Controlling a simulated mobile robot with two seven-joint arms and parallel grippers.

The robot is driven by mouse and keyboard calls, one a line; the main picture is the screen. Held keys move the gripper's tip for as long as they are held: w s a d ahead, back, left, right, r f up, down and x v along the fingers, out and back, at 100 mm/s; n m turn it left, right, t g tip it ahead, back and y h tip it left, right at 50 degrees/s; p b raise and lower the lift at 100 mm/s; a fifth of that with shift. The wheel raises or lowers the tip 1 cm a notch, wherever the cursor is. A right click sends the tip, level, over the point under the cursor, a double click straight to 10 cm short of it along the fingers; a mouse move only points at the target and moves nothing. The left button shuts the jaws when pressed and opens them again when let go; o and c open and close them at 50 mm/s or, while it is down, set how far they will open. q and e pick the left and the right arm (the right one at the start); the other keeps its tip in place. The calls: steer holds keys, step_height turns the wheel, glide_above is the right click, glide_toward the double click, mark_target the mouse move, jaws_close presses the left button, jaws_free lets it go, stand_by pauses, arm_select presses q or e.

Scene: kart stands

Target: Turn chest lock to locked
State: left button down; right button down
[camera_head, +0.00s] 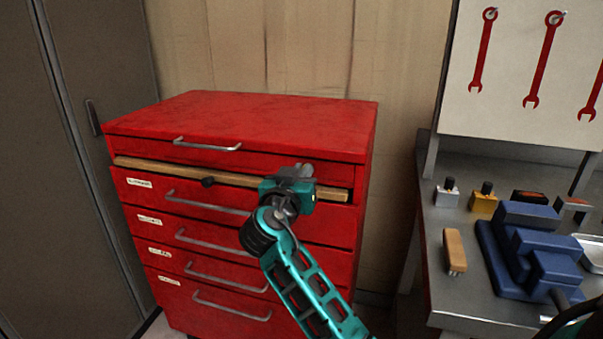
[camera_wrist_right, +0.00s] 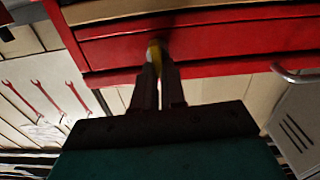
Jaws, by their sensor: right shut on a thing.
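The red tool chest (camera_head: 250,115) stands against the wall, with several drawers with metal handles. My right gripper (camera_head: 302,172) is at the chest's upper front, towards the right end of the wooden strip (camera_head: 240,178) beneath the top drawer. In the right wrist view its fingers (camera_wrist_right: 157,70) are shut on a small yellow piece (camera_wrist_right: 154,47) against the red front, apparently the chest lock. The fingers hide most of that piece, and its turn angle cannot be told. In the head view my gripper hides it. My left gripper is not in view.
A grey cabinet (camera_head: 70,150) stands at left. At right, a metal bench (camera_head: 445,285) holds a blue vise-like block (camera_head: 530,255) and a brush (camera_head: 454,250). Red wrenches (camera_head: 542,60) hang above on a white board.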

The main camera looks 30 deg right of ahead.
steer(key=n+p, duration=0.1)
steer(key=n, duration=0.3)
steer(key=n+p, duration=0.1)
steer(key=n, duration=0.1)
steer(key=shift+w+a+n+p, duration=0.25)
steer(key=shift+w+n+p, duration=0.05)
steer(key=shift+n+p, duration=0.5)
steer(key=shift+n, duration=0.5)
arm_select(q)
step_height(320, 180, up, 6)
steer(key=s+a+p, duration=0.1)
steer(key=p, duration=0.3)
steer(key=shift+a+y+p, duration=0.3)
steer(key=shift+p, duration=0.05)
arm_select(e)
steer(key=n, duration=0.5)
steer(key=f+n, duration=0.1)
steer(key=n, duration=0.2)
steer(key=shift+w+a+n, duration=0.2)
steer(key=shift+n, duration=0.1)
steer(key=shift+f, duration=0.1)
